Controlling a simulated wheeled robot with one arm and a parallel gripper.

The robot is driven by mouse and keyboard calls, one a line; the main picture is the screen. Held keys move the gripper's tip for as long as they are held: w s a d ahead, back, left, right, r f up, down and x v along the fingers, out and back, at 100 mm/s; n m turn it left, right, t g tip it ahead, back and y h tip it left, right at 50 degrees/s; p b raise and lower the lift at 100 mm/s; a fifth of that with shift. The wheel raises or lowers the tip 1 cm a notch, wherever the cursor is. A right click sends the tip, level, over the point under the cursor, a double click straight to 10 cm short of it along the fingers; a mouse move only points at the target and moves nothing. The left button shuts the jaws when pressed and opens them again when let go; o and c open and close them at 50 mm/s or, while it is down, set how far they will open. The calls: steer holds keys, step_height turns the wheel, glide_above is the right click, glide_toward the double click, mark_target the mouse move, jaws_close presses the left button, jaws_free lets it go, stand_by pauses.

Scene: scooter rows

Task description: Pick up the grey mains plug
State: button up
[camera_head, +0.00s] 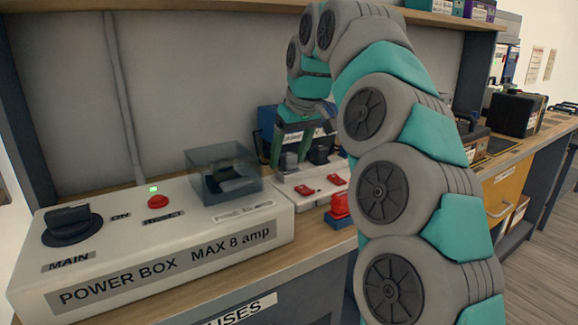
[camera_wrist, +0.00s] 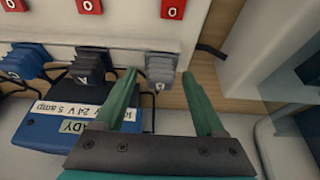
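The grey mains plug (camera_wrist: 160,66) sits in the white socket strip (camera_wrist: 130,22), at the strip's right end in the wrist view. In the wrist view my gripper (camera_wrist: 160,76) is open, with one green finger on each side of the plug and space between them. Whether a finger touches it, I cannot tell. In the head view the grey plug (camera_head: 289,161) is below my gripper's green fingers, at the back of the strip (camera_head: 300,184).
A black plug (camera_wrist: 90,66) and a blue plug (camera_wrist: 27,60) sit beside it on the left. A blue charger (camera_wrist: 60,130) with labels lies close below. Red switches (camera_wrist: 173,9) line the strip. The power box (camera_head: 150,245) is at left in the head view.

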jaws_close()
stand_by(0.3)
steer(key=shift+r, duration=0.1)
